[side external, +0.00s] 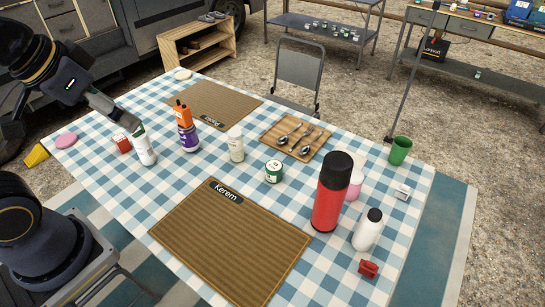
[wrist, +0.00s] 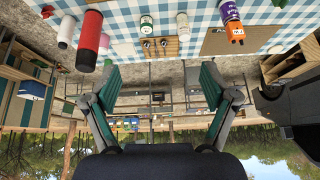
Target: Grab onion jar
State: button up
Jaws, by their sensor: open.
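My gripper (side external: 128,120) is at the left end of the table, close to a white bottle with green near its top (side external: 144,148); I cannot tell if they touch. In the wrist view, which is upside down, my gripper (wrist: 160,78) is open with nothing between its fingers. I cannot read which container is the onion jar. A short jar with a green label (side external: 274,171) stands mid-table; a white jar with green also shows in the wrist view (wrist: 147,24). A pale bottle (side external: 236,144) stands left of it, and a purple container with an orange top (side external: 188,138) farther left.
The checked table (side external: 345,258) holds a tall red flask (side external: 329,195), a white bottle (side external: 367,230) and a green cup (side external: 400,150) to the right. A wooden tray with spoons (side external: 290,124) lies behind. The near brown mat (side external: 228,245) is clear.

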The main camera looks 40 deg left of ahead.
jog(key=w+r+m+t, duration=0.2)
jog(key=w+r, duration=0.3)
jog(key=w, duration=0.1)
jog(key=m+g, duration=0.1)
jog(key=m, duration=0.1)
send_over(230, 134)
jog(key=s+d, duration=0.3)
notch_tip(230, 134, down, 14)
jog(key=w+a+f+g, duration=0.1)
jog(key=f, duration=0.6)
jog(key=w+a+f+n, duration=0.1)
jog(key=f, duration=0.7)
jog(key=a+f+g+h, duration=0.1)
jog(key=f, duration=0.7)
jog(key=shift+w+a+n+g, duration=0.15)
jog(key=shift+w+n+g, duration=0.15)
jog(key=shift+w, duration=0.1)
jog(key=shift+d+x, duration=0.1)
jog(key=shift+x, duration=1.45)
jog(key=shift+d+x, duration=0.15)
jog(key=shift+x, duration=1.35)
jog(key=shift+s, duration=0.2)
jog(key=c, duration=1.4)
jog(key=shift+o, duration=0.2)
jog(key=shift+r, duration=0.15)
